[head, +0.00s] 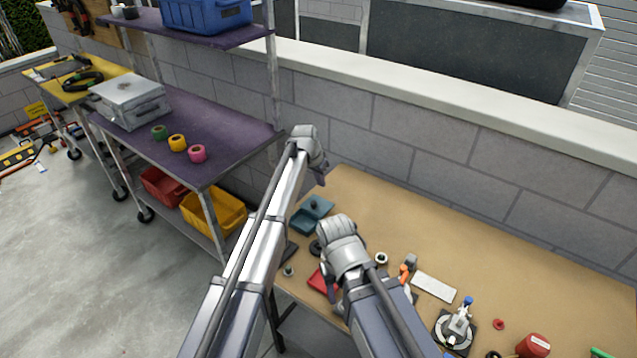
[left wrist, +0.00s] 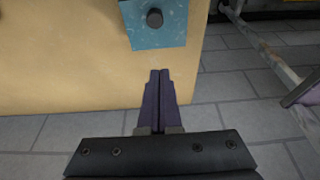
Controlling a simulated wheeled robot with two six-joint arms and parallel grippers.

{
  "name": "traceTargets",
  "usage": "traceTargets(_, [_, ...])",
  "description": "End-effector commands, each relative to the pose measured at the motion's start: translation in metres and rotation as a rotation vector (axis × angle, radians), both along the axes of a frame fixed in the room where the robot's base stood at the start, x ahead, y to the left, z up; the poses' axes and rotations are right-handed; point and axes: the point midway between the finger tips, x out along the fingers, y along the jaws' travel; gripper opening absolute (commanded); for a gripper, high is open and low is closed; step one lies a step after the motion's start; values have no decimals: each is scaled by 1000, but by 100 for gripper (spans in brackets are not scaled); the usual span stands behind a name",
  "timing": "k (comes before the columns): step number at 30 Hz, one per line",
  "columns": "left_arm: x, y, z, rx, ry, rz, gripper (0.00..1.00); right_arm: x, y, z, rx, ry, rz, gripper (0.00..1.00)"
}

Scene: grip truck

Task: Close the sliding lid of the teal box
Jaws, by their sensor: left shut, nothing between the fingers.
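The teal box (head: 304,222) sits near the left end of the tan workbench. Its teal lid (head: 319,203), with a dark round knob, lies toward the box's far side, and the near part of the box looks open. In the left wrist view the lid (left wrist: 172,36) and its knob (left wrist: 155,18) show at the top, cut by the frame edge. My left gripper (head: 321,181) is beyond the box, apart from it; its fingers (left wrist: 160,72) are shut and empty, pointing toward the lid. My right wrist is just in front of the box; its fingers are hidden.
The workbench (head: 560,270) holds a red item (head: 318,281), a white plate (head: 434,287), a small clamp-like device (head: 456,328) and other small parts. A purple shelf cart (head: 215,137) stands at the left. A block wall (head: 430,125) runs behind the bench.

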Motion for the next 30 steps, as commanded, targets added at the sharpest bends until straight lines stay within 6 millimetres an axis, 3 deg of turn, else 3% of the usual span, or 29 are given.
traceTargets(1, [3, -2, -15, 0, 0, 0, 0, 0, 0, -15, 0, 0, 0, 50])
traceTargets(11, [17, -11, -62, 0, 0, -1, 0, 0, 0, -62, 0, 0, 0, 50])
traceTargets(13, [-1, -1, -53, 0, 0, 2, 0, 0, 0, -53, 0, 0, 0, 50])
traceTargets(18, [-16, 11, -53, 0, 0, 1, 0, 0, 0, -53, 0, 0, 0, 50])
traceTargets(30, [-18, 14, -53, 0, 0, 0, 0, 0, 0, -53, 0, 0, 0, 50])
